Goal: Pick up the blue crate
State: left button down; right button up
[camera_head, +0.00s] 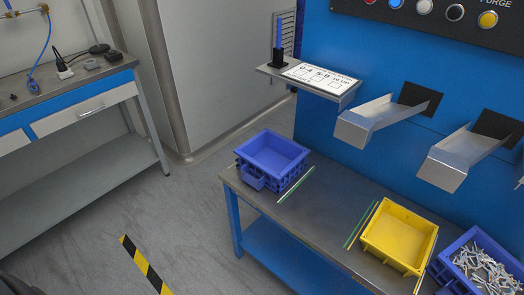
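The blue crate (259,176) is empty and sits upright at the left end of a metal-topped blue table. A second blue crate (448,284), filled with several metal parts (487,268), shows at the lower right and is cut off by the picture's edge. Neither gripper shows in the head view, so nothing is seen touching the crates.
A yellow crate (365,236) stands on the same table (318,222), with thin green strips beside it. Metal chutes (367,122) and a small shelf with a sign (317,77) jut from the blue machine above. A workbench (70,95) stands left; floor between is open.

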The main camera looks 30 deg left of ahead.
aim_at(270, 159)
jog(key=i+j+z, duration=0.2)
jog(key=j+z, duration=0.2)
jog(key=j, duration=1.1)
jog(key=j+z, duration=0.35)
jog(key=j, duration=1.15)
jog(key=i+j+z, duration=0.15)
jog(key=j, duration=0.25)
jog(key=i+j+z, duration=0.1)
jog(key=j, duration=0.3)
jog(key=i+j+z, duration=0.15)
jog(key=j, duration=0.3)
jog(key=j+z, duration=0.1)
jog(key=j, duration=0.3)
